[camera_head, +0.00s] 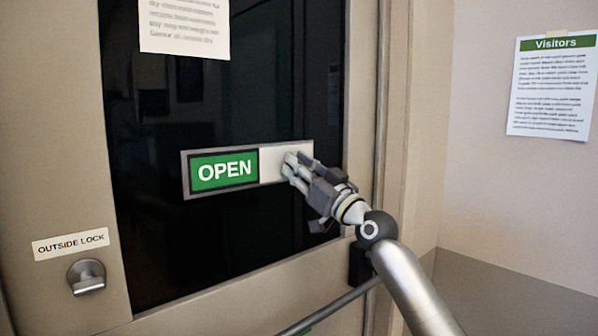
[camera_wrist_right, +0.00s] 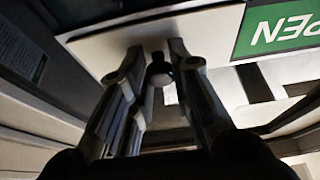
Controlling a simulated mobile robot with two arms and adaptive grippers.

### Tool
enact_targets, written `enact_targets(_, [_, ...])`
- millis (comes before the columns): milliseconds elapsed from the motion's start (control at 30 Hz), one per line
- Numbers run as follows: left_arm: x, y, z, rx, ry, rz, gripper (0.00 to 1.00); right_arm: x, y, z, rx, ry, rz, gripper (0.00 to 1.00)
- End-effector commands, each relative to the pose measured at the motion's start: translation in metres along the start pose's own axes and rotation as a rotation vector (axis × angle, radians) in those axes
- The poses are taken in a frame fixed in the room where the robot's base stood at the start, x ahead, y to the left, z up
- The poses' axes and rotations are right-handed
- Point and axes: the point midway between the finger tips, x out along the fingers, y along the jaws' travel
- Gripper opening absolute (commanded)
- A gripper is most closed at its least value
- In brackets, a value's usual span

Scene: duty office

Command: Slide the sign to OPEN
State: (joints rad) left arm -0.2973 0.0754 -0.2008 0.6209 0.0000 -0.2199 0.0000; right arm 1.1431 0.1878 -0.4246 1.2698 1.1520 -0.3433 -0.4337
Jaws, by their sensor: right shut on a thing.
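The sliding sign (camera_head: 224,171) is on the dark glass of the door, and its green field reads OPEN in white. A light grey slider plate (camera_head: 271,162) covers the right part of the sign's frame. My right gripper (camera_head: 292,163) is at this plate, near its right end. In the right wrist view the fingers of my right gripper (camera_wrist_right: 158,48) stand on either side of a small round knob (camera_wrist_right: 159,72) on the plate (camera_wrist_right: 120,48), shut on it. The green OPEN field (camera_wrist_right: 280,32) shows there upside down at the right. My left gripper is not in view.
An OUTSIDE LOCK label (camera_head: 71,243) and a round lock (camera_head: 87,276) are at the door's lower left. A bar (camera_head: 325,310) crosses the door below the sign. A Visitors notice (camera_head: 553,87) hangs on the right wall, and a paper (camera_head: 184,25) above the sign.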

Motion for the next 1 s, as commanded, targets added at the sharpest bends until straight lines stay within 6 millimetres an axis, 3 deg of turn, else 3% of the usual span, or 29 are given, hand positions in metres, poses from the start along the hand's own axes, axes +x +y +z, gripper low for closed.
enact_targets(300, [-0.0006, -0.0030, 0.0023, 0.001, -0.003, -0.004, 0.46, -0.0004, 0.0049, -0.0061, -0.006, 0.009, 0.009, 0.00])
enact_targets(333, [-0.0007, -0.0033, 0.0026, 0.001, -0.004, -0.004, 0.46, -0.0004, 0.0051, -0.0062, -0.006, 0.010, 0.009, 0.21])
enact_targets(500, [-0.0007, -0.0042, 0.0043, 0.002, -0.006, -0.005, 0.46, -0.0005, 0.0048, -0.0060, -0.005, 0.010, 0.009, 0.43])
enact_targets(1000, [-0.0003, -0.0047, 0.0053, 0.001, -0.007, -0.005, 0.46, -0.0099, 0.0028, -0.0017, -0.005, 0.003, 0.004, 0.44])
